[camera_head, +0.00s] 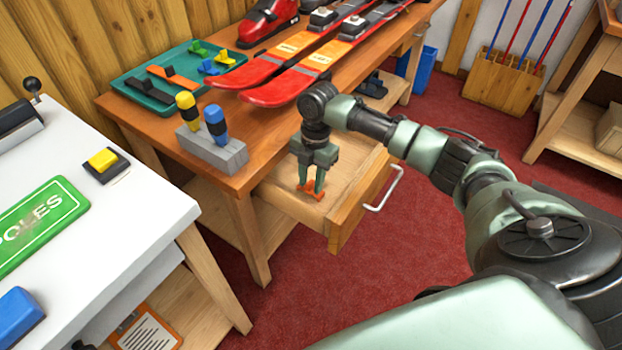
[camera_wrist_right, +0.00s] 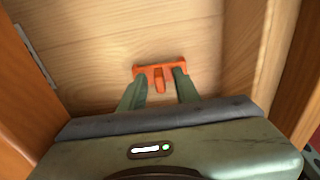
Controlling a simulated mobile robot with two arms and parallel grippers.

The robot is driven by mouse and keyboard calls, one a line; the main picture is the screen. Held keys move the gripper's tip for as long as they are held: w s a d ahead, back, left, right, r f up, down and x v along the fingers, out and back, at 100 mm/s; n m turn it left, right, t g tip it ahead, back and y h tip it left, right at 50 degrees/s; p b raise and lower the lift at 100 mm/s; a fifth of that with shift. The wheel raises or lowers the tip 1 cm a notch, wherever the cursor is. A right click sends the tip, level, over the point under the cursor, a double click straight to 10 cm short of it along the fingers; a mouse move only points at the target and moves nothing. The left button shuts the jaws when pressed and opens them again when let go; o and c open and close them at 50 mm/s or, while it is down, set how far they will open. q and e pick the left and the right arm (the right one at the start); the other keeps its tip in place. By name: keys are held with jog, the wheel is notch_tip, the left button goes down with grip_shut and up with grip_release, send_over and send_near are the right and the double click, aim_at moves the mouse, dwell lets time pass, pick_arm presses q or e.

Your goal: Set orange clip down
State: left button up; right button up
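The orange clip (camera_wrist_right: 160,77) is at the tips of my right gripper (camera_wrist_right: 160,85) in the right wrist view. Its bar spans both fingertips, and its middle tongue lies between the fingers with gaps on each side. In the head view the clip (camera_head: 310,188) shows at the right gripper's (camera_head: 311,185) fingertips, low over the open drawer (camera_head: 345,180). The fingers are apart. I cannot tell whether they press on the clip, or whether it touches the drawer floor. My left gripper is not in view.
The wooden bench above the drawer holds red skis (camera_head: 285,85), a green tray (camera_head: 160,95) with colored clips, and a grey block (camera_head: 212,150) with yellow and blue handled tools. A white table (camera_head: 100,240) stands left. The drawer floor around the clip looks bare.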

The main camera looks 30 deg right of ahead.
jog(key=shift+r, duration=0.1)
